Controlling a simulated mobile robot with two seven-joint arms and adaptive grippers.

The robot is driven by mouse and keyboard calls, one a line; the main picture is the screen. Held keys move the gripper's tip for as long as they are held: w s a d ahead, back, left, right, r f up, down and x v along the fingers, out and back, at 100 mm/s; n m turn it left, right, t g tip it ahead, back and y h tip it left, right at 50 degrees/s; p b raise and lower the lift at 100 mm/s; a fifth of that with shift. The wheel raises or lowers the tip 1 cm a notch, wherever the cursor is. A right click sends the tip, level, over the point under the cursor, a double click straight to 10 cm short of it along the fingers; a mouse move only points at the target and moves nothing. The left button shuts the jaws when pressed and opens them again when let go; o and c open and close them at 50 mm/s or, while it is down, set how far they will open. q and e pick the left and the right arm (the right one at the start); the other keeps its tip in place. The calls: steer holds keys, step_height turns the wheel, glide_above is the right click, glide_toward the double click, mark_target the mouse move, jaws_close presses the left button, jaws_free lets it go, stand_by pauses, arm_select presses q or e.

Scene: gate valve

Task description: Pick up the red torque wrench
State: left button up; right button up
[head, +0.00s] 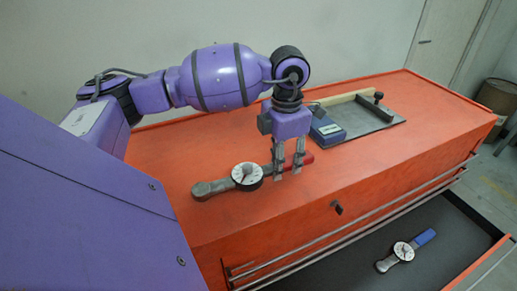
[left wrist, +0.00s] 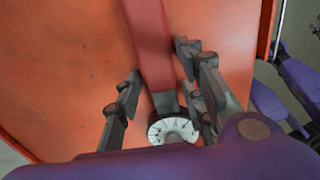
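The red torque wrench (head: 247,177) lies on the orange cabinet top, its round white dial and grey head toward the left and its red handle toward the right. My left gripper (head: 288,173) points down over the wrench, near where the handle begins. In the left wrist view the red handle (left wrist: 150,40) and grey shaft run between the open fingers (left wrist: 158,78), with gaps visible on both sides. The fingers partly hide the handle in the head view. My right gripper is not seen in the head view.
A blue-grey device (head: 327,132) sits just behind the gripper, beside a dark tray (head: 368,120) with a wooden edge. A blue-handled torque wrench (head: 404,250) lies in the open drawer (head: 345,272) below. The cabinet top (head: 420,120) is clear at the right.

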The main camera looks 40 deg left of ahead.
arm_select(q)
jaws_close()
steer(key=shift+r, duration=0.1)
steer(key=shift+r, duration=0.15)
